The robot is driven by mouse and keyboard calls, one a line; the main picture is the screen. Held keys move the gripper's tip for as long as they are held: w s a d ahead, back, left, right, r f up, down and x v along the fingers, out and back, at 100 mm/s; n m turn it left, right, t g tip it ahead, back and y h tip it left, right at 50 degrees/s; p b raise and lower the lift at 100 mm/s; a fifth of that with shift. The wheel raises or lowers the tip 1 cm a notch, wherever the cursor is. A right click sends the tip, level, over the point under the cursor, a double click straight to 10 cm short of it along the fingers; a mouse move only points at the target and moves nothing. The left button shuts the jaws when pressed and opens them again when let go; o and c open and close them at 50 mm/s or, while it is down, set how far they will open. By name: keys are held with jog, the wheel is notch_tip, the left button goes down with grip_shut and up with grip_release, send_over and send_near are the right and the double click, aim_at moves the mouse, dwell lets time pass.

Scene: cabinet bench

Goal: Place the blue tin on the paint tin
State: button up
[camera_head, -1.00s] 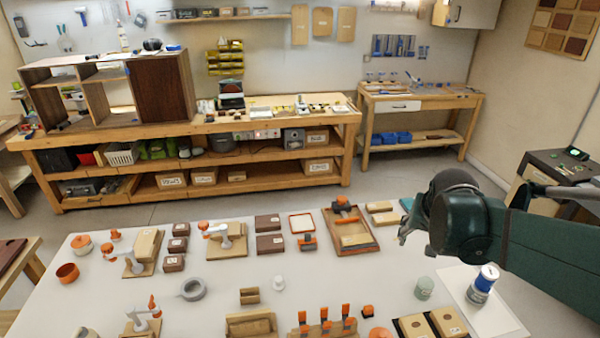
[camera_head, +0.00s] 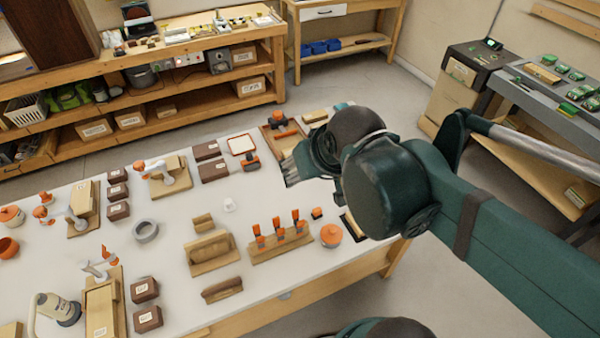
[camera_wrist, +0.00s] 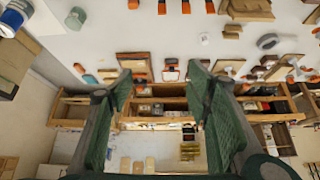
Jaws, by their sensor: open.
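A blue-and-white tin (camera_wrist: 14,16) shows at the top left corner of the wrist view, cut by the frame edge. I cannot tell whether it is one tin or two stacked. In the head view now my arm hides that part of the table, so no tin shows there. No separate paint tin can be made out. My gripper (camera_wrist: 161,69) is open and empty, its two green fingers apart with nothing between them. In the head view my gripper (camera_head: 294,165) is above the far right part of the table, well apart from the tin.
A white table (camera_head: 176,258) holds several orange-and-grey tools, wooden blocks and dark boxes. A teal cup-like thing (camera_wrist: 77,18) stands near the tin. An orange lidded pot (camera_head: 331,236) is near the table's right edge. A wooden workbench (camera_head: 190,50) stands behind; a grey bench (camera_head: 530,90) is right.

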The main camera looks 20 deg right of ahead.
jog(key=shift+s+a+n, duration=0.3)
jog(key=shift+s+a, duration=0.4)
jog(key=shift+a, duration=0.25)
